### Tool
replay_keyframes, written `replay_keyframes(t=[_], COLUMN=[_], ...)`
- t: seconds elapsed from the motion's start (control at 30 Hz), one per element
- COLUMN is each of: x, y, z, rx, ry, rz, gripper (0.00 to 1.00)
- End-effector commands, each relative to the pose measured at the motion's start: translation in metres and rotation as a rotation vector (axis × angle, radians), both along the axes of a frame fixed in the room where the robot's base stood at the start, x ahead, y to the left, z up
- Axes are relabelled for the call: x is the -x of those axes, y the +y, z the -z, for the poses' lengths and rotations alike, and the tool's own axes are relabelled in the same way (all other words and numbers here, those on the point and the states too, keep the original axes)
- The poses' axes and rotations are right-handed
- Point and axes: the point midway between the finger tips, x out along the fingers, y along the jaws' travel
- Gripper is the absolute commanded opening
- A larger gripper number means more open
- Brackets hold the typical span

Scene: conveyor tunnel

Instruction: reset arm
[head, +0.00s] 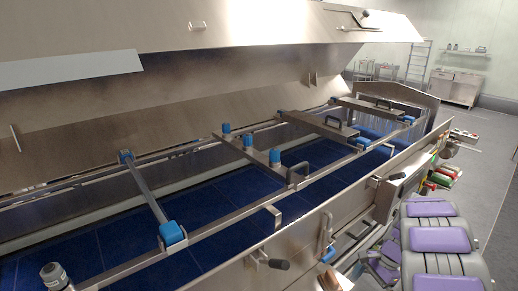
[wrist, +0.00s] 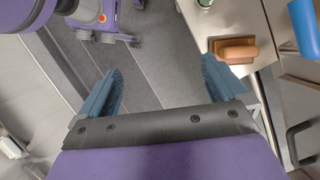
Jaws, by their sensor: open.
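In the wrist view, my gripper (wrist: 162,88) is open. Its two blue-grey fingers stand wide apart with nothing between them. Grey floor shows in the gap. The right finger is near an orange-brown block or handle (wrist: 235,50) on a steel surface; I cannot tell whether they touch. In the head view, purple and grey parts of my own body or arm show at the lower right, beside the conveyor tunnel (head: 340,215). I cannot make out the gripper fingers there.
The tunnel's steel lid (head: 150,30) is raised above a blue belt (head: 100,235). Steel bars with blue caps (head: 172,232) cross the belt. A black handle (head: 272,263) sticks out from the near wall. Grey floor (head: 500,190) is clear at the right; a steel cabinet (head: 455,88) stands far back.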

Motion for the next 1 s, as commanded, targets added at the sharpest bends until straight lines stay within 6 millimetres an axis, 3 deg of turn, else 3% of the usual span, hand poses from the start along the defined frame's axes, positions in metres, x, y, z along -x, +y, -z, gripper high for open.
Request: replay_keyframes(t=[0.27, 0.47, 0.73, 1.0], x=[0.021, 0.051, 0.112, 0.184], y=[0.016, 0.041, 0.087, 0.131], z=[-0.031, -0.067, -0.113, -0.139], rx=[0.047, 0.091, 0.129, 0.137], ry=[-0.009, -0.027, -0.062, -0.105], rz=[-0.085, -0.198, -0.413, -0.664], gripper=[0.99, 0.99, 0.99, 0.99])
